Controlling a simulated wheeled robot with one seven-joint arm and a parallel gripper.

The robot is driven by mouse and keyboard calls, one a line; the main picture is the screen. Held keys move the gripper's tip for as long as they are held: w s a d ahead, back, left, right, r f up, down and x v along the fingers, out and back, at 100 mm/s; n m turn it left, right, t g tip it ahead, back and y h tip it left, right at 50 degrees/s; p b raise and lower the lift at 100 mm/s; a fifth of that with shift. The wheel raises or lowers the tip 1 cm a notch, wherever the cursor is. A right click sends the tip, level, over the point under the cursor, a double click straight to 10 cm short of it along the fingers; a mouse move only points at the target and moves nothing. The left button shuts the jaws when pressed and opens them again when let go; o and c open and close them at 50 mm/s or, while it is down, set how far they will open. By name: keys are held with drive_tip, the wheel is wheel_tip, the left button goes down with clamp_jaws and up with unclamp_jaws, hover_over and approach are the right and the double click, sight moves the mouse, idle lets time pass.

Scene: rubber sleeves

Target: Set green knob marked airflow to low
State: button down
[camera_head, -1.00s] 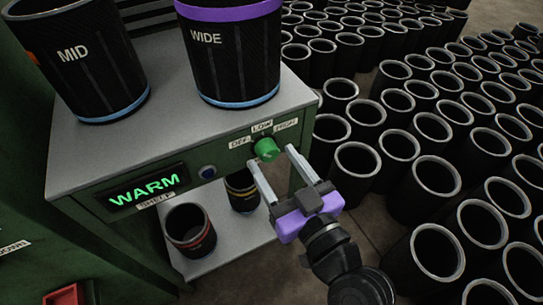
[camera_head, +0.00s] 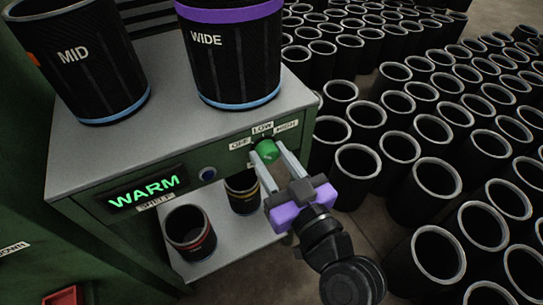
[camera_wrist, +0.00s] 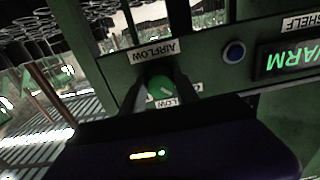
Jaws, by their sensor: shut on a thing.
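The green knob (camera_head: 267,152) sits on the front of the green cabinet, below the labels OFF (camera_head: 239,144), LOW (camera_head: 263,128) and HIGH (camera_head: 287,125). In the wrist view, which is upside down, the knob (camera_wrist: 160,87) is beside the AIRFLOW label (camera_wrist: 154,51). A pale mark shows on its face, but I cannot tell clearly which label it points to. My gripper (camera_head: 268,157) has one finger on each side of the knob and is shut on it. The fingers partly cover the knob's sides and some labels in the wrist view.
A blue button (camera_head: 208,173) and a lit WARM display (camera_head: 145,191) are left of the knob. Black sleeves marked MID (camera_head: 95,65) and WIDE (camera_head: 232,60) stand on the cabinet top. A lower shelf (camera_head: 222,235) holds two sleeves. Many sleeves crowd the floor at right.

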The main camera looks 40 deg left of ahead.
drive_tip(key=shift+m, duration=0.3)
drive_tip(key=m+p, duration=0.2)
drive_tip(key=m, duration=0.1)
drive_tip(key=shift+r+m, duration=0.1)
drive_tip(key=shift+m, duration=0.2)
drive_tip(key=shift+s+m+p, duration=0.1)
drive_tip(key=shift+m+p, duration=1.2)
drive_tip(key=shift+m, duration=0.9)
drive_tip(key=c, duration=0.9)
unclamp_jaws()
